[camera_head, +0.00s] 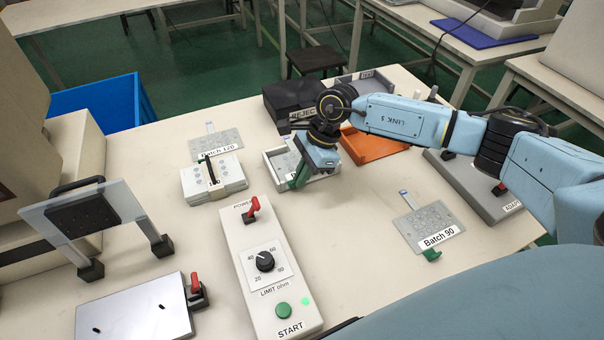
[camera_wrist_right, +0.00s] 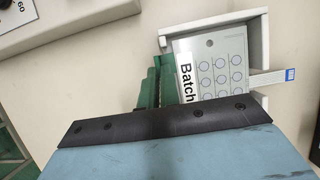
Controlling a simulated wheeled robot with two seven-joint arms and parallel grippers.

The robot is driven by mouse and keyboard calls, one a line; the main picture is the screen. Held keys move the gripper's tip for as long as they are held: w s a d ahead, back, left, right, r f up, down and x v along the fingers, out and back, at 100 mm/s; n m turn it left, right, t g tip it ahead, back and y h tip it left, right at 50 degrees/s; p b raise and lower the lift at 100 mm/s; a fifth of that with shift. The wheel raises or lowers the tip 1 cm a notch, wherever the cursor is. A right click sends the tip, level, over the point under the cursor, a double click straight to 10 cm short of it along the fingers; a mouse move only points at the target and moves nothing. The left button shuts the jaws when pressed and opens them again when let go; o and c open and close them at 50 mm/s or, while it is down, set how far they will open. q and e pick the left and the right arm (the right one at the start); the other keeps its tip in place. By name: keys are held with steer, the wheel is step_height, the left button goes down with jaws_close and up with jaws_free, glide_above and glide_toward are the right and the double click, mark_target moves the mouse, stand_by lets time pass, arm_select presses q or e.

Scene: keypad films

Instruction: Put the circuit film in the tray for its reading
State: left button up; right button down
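My right gripper (camera_head: 297,180) is low over a white open-sided tray (camera_head: 272,171) near the middle of the table. A grey circuit film (camera_wrist_right: 218,66) with round pads and a label reading "Batch" lies within the tray walls in the wrist view; the rest of its label is hidden. Its tail crosses the tray (camera_wrist_right: 262,40) wall. The green fingers (camera_wrist_right: 158,86) are close together at the label edge and look shut on the film there. A Batch 90 film (camera_head: 428,221) lies to the right, a Batch 120 film (camera_head: 216,145) to the left. My left gripper is out of view.
An orange tray (camera_head: 372,146) and a dark REJECT box (camera_head: 291,97) stand behind. The limit box (camera_head: 268,265) with dial and START button is in front. A meter block (camera_head: 214,181), a plate fixture (camera_head: 135,312) and a blue crate (camera_head: 105,97) are left.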

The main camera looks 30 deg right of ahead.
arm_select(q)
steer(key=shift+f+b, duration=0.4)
arm_select(e)
steer(key=shift+f, duration=0.45)
steer(key=c, duration=1.6)
jaws_free()
steer(key=shift+o, duration=0.2)
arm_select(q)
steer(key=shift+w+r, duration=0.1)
